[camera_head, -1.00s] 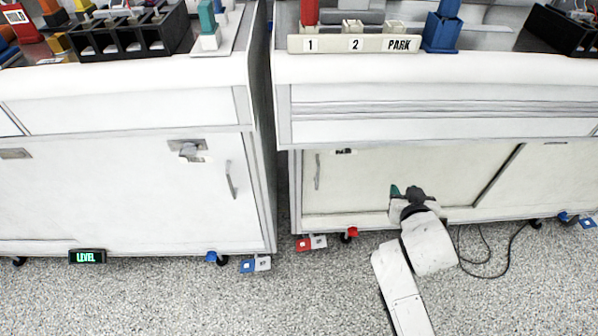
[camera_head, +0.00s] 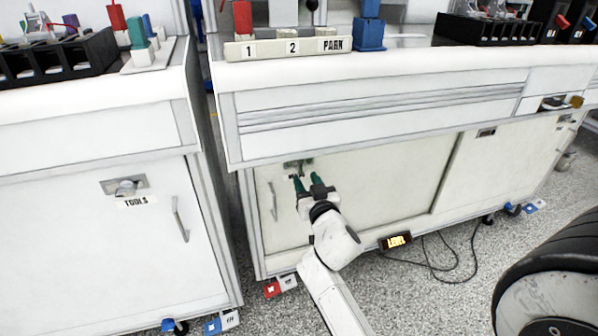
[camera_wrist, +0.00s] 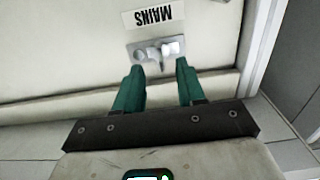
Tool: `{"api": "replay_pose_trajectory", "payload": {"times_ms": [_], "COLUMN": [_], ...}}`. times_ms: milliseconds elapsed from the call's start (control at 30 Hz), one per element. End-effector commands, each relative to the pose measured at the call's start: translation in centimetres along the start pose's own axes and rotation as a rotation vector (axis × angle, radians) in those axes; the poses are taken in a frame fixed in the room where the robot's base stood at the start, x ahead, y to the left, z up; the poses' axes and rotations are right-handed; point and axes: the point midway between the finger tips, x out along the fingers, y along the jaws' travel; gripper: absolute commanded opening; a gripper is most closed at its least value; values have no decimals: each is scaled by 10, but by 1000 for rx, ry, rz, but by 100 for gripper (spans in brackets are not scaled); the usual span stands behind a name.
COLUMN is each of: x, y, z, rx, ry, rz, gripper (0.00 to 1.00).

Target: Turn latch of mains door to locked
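The mains door (camera_head: 375,185) is the pale cabinet door on the right-hand bench. Its latch (camera_wrist: 158,52) is a small silver knob on a metal plate, under an upside-down MAINS label (camera_wrist: 154,15) in the wrist view. In the head view the latch plate (camera_head: 297,164) shows only partly behind my fingertips. My gripper (camera_head: 306,180) has two green fingers, set apart with nothing between them. In the wrist view my gripper (camera_wrist: 158,72) has its fingertips just short of the latch, one near each side. I cannot tell whether they touch it.
A door handle (camera_head: 273,201) is just left of my gripper. The TOOLS door latch (camera_head: 126,186) is on the left bench. The bench's overhanging front (camera_head: 400,110) is above my gripper. A black cable (camera_head: 440,262) lies on the floor at right.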

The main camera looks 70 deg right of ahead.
Motion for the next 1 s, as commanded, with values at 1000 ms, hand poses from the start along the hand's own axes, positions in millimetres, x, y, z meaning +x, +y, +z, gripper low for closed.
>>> {"api": "replay_pose_trajectory", "payload": {"times_ms": [1000], "x": [53], "y": [0], "z": [1], "rx": [-1], "ry": [-1], "rz": [0], "gripper": [14]}}
